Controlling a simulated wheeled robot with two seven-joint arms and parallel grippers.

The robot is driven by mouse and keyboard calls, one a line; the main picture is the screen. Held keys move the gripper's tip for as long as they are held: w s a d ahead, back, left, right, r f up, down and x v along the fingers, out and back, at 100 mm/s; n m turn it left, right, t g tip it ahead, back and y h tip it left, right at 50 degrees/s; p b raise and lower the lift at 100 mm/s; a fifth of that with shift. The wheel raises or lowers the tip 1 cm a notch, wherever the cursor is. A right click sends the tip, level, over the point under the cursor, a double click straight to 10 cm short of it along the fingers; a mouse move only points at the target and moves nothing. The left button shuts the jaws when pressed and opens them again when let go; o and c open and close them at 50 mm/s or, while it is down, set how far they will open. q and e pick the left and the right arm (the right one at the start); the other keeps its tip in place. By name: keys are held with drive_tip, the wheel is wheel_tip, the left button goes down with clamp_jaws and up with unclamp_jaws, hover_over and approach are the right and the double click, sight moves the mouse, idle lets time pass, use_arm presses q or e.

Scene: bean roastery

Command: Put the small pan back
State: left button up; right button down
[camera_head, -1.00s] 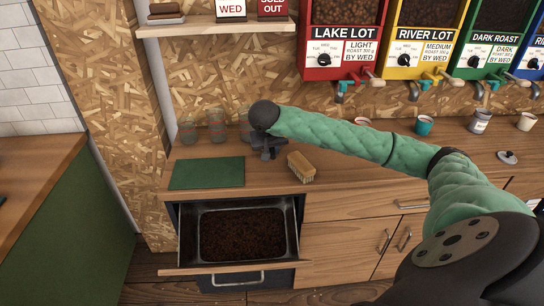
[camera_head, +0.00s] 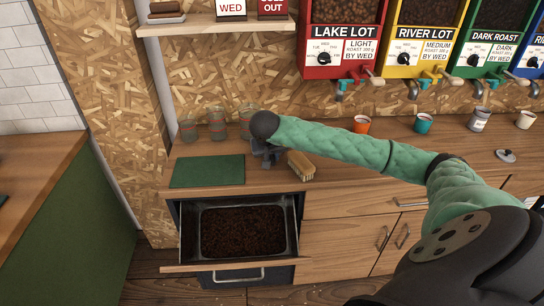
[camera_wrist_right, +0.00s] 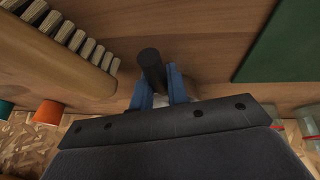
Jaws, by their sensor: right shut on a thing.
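My right gripper (camera_head: 264,157) is low over the counter, between the green mat and the brush. In the right wrist view its blue fingers (camera_wrist_right: 160,88) are shut around a dark cylindrical piece (camera_wrist_right: 151,64), which looks like a handle. A pale bit shows between the fingers, mostly hidden by the gripper body. No pan shape shows clearly, so I cannot tell whether the held piece belongs to the small pan. My left gripper is not in view.
A green mat (camera_head: 207,171) lies left and a wooden brush (camera_head: 300,165) right. Three glasses (camera_head: 217,124) stand behind. The open drawer below holds a metal tray (camera_head: 291,252) of dark grounds. Cups (camera_head: 424,123) stand along the back right.

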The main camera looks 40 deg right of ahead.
drive_tip(key=c, duration=1.4)
unclamp_jaws()
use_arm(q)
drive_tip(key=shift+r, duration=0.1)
use_arm(e)
drive_tip(key=shift+o, duration=0.2)
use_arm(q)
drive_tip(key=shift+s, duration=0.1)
use_arm(e)
drive_tip(key=shift+r, duration=0.1)
